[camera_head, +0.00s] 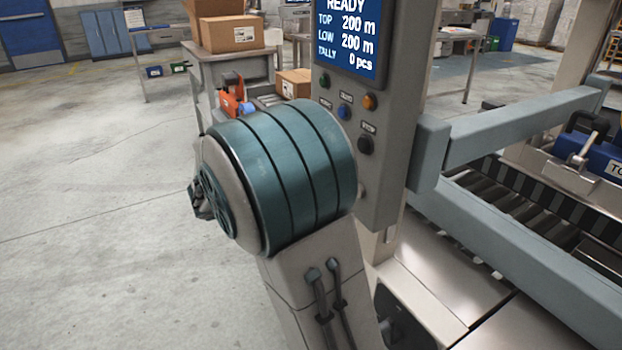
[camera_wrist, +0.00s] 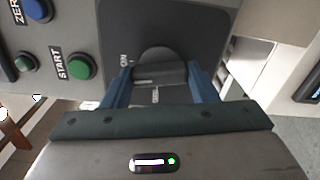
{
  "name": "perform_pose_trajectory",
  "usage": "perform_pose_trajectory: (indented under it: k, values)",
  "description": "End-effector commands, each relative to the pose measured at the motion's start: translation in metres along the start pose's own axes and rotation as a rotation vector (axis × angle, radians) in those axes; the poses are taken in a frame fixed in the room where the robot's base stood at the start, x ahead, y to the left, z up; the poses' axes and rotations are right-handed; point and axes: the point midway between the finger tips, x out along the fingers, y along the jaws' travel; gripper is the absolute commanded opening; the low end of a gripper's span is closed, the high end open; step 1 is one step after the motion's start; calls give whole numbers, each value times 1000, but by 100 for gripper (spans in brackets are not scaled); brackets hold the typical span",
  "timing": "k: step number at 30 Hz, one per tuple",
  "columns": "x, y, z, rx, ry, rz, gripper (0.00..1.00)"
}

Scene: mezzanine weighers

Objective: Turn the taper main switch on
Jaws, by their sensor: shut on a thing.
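The taper's main switch is a dark rotary knob (camera_wrist: 158,73) on a black plate (camera_wrist: 200,25) in the wrist view. An ON label (camera_wrist: 124,60) shows left of the knob, and another label below it is partly hidden. My gripper (camera_wrist: 158,84) has its two blue fingers closed on the knob, one at each side. I cannot tell for sure which label the knob points to. In the head view my arm hides the switch and the gripper.
The grey control panel carries a lit READY screen (camera_head: 350,28), a blue button (camera_head: 344,112), an orange button (camera_head: 370,102) and a black knob (camera_head: 365,145). A green START button (camera_wrist: 80,66) is near my gripper. A roller conveyor (camera_head: 500,205) lies right; open floor lies left.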

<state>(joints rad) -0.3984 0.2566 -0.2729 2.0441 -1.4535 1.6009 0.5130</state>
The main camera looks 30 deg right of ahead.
Motion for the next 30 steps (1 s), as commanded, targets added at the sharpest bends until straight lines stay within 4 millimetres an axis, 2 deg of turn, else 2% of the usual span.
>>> perform_pose_trajectory:
  k: [1, 12, 29, 30]
  values:
    - [0, -5, -1, 32, 1, -1, 30]
    - [0, -2, 0, 194, 1, -1, 30]
    - [-1, 0, 0, 223, 2, -1, 30]
    - [-1, 0, 0, 223, 2, -1, 58]
